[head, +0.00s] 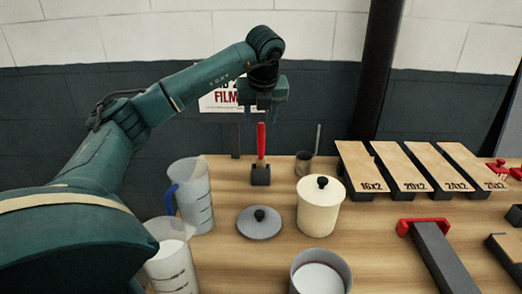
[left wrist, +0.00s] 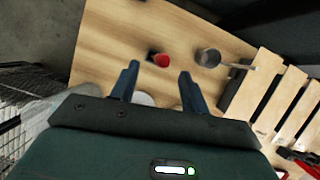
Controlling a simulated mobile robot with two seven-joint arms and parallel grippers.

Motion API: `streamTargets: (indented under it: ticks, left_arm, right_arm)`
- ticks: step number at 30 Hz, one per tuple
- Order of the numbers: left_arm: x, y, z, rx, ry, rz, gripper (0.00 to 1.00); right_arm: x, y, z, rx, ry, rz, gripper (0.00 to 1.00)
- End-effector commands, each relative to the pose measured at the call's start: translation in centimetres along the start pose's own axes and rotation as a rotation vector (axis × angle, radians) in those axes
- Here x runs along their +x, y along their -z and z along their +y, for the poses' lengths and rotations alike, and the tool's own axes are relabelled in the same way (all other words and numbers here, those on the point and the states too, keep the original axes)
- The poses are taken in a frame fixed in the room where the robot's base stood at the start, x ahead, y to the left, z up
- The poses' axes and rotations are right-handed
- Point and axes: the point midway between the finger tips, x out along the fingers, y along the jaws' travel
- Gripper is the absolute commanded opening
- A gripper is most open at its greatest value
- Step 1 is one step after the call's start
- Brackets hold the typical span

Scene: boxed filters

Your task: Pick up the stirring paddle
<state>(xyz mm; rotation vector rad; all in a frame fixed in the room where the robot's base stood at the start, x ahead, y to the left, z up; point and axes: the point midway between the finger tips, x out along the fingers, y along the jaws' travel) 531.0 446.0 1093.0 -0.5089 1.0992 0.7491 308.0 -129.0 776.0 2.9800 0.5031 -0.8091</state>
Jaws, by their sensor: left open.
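A red upright handle (head: 261,140), which looks like the stirring paddle, stands in a small dark block (head: 260,174) at the back of the table. Its lower end is hidden in the block. My left gripper (head: 262,113) points down just above the handle, open and empty. In the left wrist view the red handle top (left wrist: 162,60) shows between and slightly beyond the open fingertips (left wrist: 159,70). I cannot tell how much height separates them. My right gripper is not in view.
A small grey cup (head: 304,164) with a thin rod stands right of the block. A lidded cream pot (head: 319,209), a grey lid (head: 260,226) and a blue-handled jug (head: 190,194) stand nearer. Labelled boxed filters (head: 402,165) are at right. The wall is behind.

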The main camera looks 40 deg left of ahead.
Motion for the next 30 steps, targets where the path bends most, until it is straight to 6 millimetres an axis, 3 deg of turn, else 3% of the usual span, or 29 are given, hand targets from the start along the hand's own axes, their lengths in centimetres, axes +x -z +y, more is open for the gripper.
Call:
streamTargets:
  ticks: [18, 26, 30]
  left_arm:
    - [6.9, 0.4, -0.3, 0.000, 0.000, 0.001, 0.46]
    - [7.2, 0.4, -0.3, 0.001, 0.002, -0.001, 0.46]
    - [7.2, 0.4, -0.3, 0.001, 0.002, -0.001, 0.36]
  right_arm:
    - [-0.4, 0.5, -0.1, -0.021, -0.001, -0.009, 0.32]
    - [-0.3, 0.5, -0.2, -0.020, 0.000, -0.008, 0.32]
    - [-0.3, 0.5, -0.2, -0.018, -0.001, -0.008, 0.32]
